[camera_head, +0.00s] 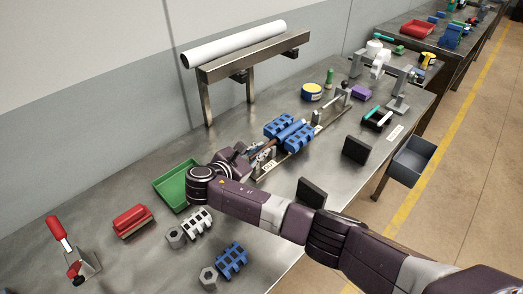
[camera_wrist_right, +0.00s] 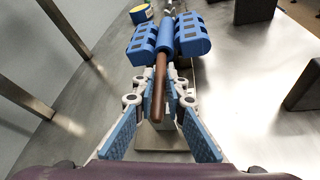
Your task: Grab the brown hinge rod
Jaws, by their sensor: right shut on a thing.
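The brown hinge rod (camera_wrist_right: 160,78) shows in the right wrist view, sticking out toward me from a blue cylinder (camera_wrist_right: 166,36) that lies between two blue hinge blocks (camera_wrist_right: 186,36). My right gripper (camera_wrist_right: 159,104) is shut on the near part of the rod, with one blue-padded finger on each side. In the head view my right gripper (camera_head: 257,153) is at the near end of the blue hinge assembly (camera_head: 281,128), and the wrist partly hides the rod. The assembly rests on a long metal fixture (camera_head: 323,119) on the bench. My left gripper is not in view.
A raised metal shelf (camera_head: 240,62) bearing a white roll (camera_head: 234,44) stands behind. Black blocks (camera_head: 356,150) stand right of the fixture. A grey bin (camera_head: 414,158) hangs at the bench edge.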

